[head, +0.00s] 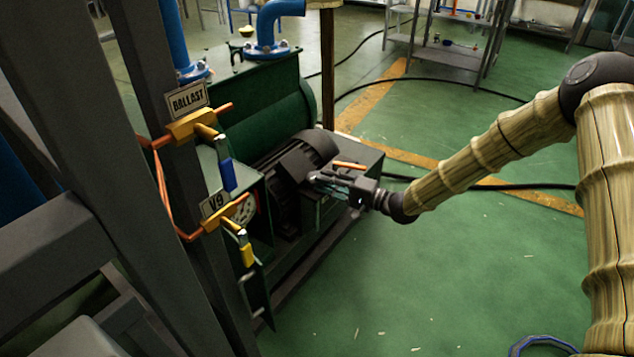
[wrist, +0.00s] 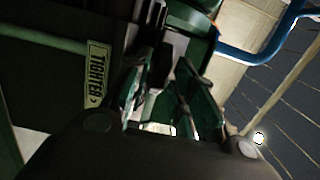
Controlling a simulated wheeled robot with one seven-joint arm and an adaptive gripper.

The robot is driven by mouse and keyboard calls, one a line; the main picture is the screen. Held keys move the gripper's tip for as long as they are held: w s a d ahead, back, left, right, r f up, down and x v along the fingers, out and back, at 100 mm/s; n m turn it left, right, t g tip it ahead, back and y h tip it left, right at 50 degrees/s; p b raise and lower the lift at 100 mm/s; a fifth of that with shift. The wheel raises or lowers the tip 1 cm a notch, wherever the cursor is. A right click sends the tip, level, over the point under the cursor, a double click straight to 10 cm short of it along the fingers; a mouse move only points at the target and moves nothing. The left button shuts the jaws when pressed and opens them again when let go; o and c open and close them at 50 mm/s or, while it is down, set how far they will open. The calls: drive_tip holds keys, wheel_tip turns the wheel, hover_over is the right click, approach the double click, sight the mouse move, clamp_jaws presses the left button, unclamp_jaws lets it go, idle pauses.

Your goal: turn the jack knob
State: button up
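My gripper (head: 330,182) is beside the dark finned motor (head: 290,165), on its right side, in the head view. In the wrist view, the two fingers of my gripper (wrist: 169,72) stand apart with a gap between them. I see nothing clearly held in the gap. I cannot make out the jack knob for certain in either view; dark parts lie just beyond the fingertips. A short orange bar (head: 349,165) shows just above my gripper in the head view.
A green pump housing (head: 280,95) stands behind the motor. A black hose (head: 440,85) crosses the floor. Green floor right of the motor is open.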

sight(307, 175)
drive_tip(key=shift+b+x, duration=0.35)
drive_tip(key=shift+x, duration=1.4)
clamp_jaws()
drive_tip(key=shift+s+m+t+h+p, duration=0.1)
drive_tip(key=shift+m+t+h+p, duration=0.25)
drive_tip(key=shift+t+p, duration=0.3)
drive_tip(key=m+t+h+p, duration=0.2)
drive_tip(key=t, duration=0.1)
drive_tip(key=shift+r+m, duration=0.1)
drive_tip(key=shift+m, duration=0.25)
drive_tip(key=shift+m+t+h+p, duration=0.85)
drive_tip(key=shift+m+t+h, duration=0.4)
drive_tip(key=shift+h, duration=0.65)
drive_tip(key=shift+m+t+h+p, duration=0.95)
drive_tip(key=shift+m+h, duration=0.5)
drive_tip(key=shift+h, duration=0.7)
